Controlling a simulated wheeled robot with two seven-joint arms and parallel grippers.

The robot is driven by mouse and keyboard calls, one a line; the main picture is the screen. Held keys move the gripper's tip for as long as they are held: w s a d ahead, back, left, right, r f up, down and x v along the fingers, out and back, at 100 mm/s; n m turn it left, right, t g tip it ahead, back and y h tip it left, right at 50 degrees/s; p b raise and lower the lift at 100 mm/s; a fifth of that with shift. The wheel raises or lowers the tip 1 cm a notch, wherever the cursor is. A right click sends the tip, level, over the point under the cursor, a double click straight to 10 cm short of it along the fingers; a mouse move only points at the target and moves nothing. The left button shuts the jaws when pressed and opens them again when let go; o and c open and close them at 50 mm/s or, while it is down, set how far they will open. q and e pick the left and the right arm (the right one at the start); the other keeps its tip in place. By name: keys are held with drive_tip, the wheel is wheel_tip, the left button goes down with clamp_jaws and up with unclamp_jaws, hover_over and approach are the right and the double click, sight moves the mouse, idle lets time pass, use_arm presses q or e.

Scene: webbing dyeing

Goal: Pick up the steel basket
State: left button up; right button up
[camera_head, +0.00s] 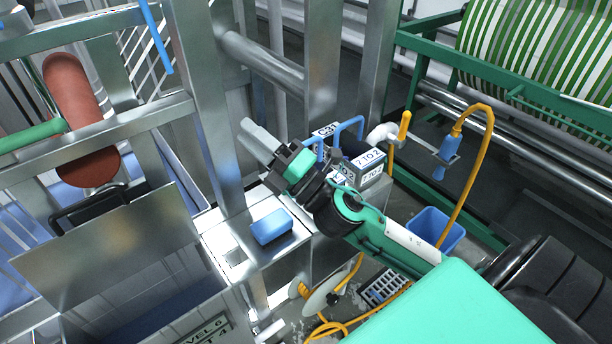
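My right gripper (258,142) reaches in from the lower right, its grey fingers pointing to the upper left beside a steel post. The fingers look close together from this angle, and I cannot tell whether a gap lies between them. I see nothing held in them. No thing shows clearly as a steel basket. A small grey slotted item (385,287) lies low, below my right arm, and I cannot tell whether it is a basket or a grate. Grey labelled boxes (368,166) and blue handles (349,128) stand just behind my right wrist, partly hidden by it. My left gripper is out of view.
A steel frame with posts (205,110) stands close to my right gripper. A blue block (271,226) sits on a metal ledge. A tilted steel plate (110,250) is at lower left. A blue bin (436,229), orange hose (487,150) and green-striped roll (540,50) are to the right.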

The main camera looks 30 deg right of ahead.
drive_tip(key=s+a+r+n+g+y, duration=0.25)
drive_tip(key=a+n+g+y, duration=0.25)
drive_tip(key=n+g+y, duration=0.65)
drive_tip(key=n+g+h, duration=0.3)
drive_tip(key=n+h, duration=1.5)
drive_tip(key=h, duration=0.3)
approach(306, 143)
drive_tip(key=shift+m+h, duration=0.25)
drive_tip(key=p+x, duration=0.3)
drive_tip(key=x, duration=0.1)
drive_tip(key=shift+w, duration=0.3)
drive_tip(key=shift+w+f, duration=0.3)
drive_tip(key=shift+f, duration=0.2)
drive_tip(key=shift+w+a+f+p, duration=0.2)
drive_tip(key=shift+f+p, duration=0.15)
drive_tip(key=shift+p, duration=0.35)
drive_tip(key=p+x, duration=0.2)
drive_tip(key=x, duration=0.2)
drive_tip(key=shift+s+a, duration=0.1)
drive_tip(key=shift+s, duration=0.05)
drive_tip(key=shift+f, duration=0.3)
